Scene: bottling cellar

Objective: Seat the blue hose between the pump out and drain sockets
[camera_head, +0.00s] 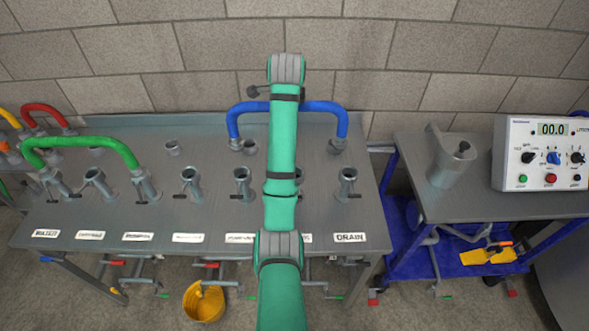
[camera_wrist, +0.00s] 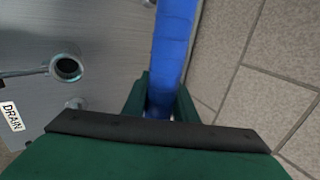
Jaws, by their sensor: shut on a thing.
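The blue hose (camera_head: 322,108) is an upturned U above the back of the grey table, by the brick wall. Its middle is hidden behind my arm. Its two ends point down, behind the front row of sockets; whether they touch the table is unclear. In the wrist view my gripper (camera_wrist: 160,106) is shut on the blue hose (camera_wrist: 172,45), which runs up between the fingers. The drain socket (camera_head: 348,183) stands open at the right end of the front row, above its DRAIN label (camera_head: 349,237). The wrist view also shows it (camera_wrist: 67,68). I cannot read which socket is pump out.
A green hose (camera_head: 92,141) arches over sockets at the left, with a red hose (camera_head: 42,107) behind. Short stubs, one (camera_head: 172,147) clear, line the table's back. A blue cart (camera_head: 480,204) with a control box (camera_head: 542,154) stands right. A yellow bucket (camera_head: 204,303) is on the floor.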

